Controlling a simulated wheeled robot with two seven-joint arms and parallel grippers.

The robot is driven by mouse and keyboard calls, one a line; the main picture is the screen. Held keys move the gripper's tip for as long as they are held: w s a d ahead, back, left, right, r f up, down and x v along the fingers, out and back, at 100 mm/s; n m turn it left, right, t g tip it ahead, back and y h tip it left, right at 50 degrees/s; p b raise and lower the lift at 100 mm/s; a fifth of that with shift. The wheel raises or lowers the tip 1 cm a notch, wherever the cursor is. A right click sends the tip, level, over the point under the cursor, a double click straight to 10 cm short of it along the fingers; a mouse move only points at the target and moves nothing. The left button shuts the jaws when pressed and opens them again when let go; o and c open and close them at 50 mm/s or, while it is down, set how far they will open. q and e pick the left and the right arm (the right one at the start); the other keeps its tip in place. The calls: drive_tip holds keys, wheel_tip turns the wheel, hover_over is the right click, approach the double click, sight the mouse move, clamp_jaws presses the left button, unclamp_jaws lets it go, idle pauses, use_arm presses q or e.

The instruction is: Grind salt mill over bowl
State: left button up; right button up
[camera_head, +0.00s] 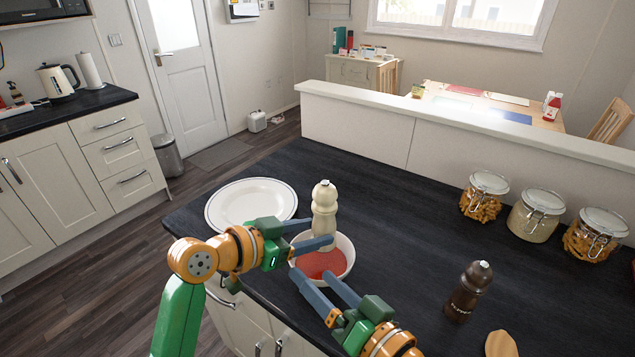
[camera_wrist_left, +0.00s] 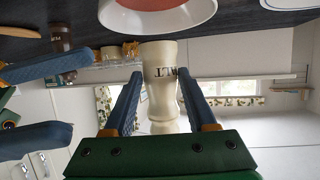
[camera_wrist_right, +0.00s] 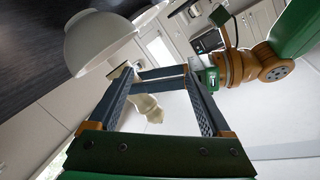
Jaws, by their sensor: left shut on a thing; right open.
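The cream salt mill (camera_head: 324,200) is upright, its base over the far part of the bowl's opening. The white bowl (camera_head: 349,252) stands on the dark counter and holds red food. My left gripper (camera_head: 322,232) is shut on the mill's body. The left wrist view shows the mill (camera_wrist_left: 160,85) with its lettering between the fingers and the bowl (camera_wrist_left: 180,22) beyond. My right gripper (camera_head: 313,274) is open and empty at the bowl's near side. In the right wrist view the mill (camera_wrist_right: 148,108) appears between its fingers, but farther off; the bowl (camera_wrist_right: 100,42) is close by.
A white plate (camera_head: 235,203) lies left of the bowl. A dark pepper mill (camera_head: 467,292) stands to the right, with a wooden item (camera_head: 501,345) near it. Several glass jars (camera_head: 539,213) line the counter's back right. The counter between bowl and jars is clear.

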sight(328, 200)
drive_tip(key=w+d+r+n+t+h, duration=0.1)
drive_tip(key=r+n, duration=0.1)
drive_tip(key=n, duration=0.1)
drive_tip(key=w+d+r+n+t+h, duration=0.1)
drive_tip(key=w+r+n, duration=0.1)
drive_tip(key=r+n, duration=0.1)
drive_tip(key=w+d+r+n+t+h, duration=0.1)
drive_tip(key=r+n, duration=0.2)
drive_tip(key=shift+w+d+r, duration=0.2)
drive_tip(key=shift+w+r, duration=0.05)
drive_tip(key=x, duration=1.1)
drive_tip(key=shift+w, duration=0.2)
drive_tip(key=shift+d, duration=0.1)
clamp_jaws()
drive_tip(key=shift+t+h, duration=0.3)
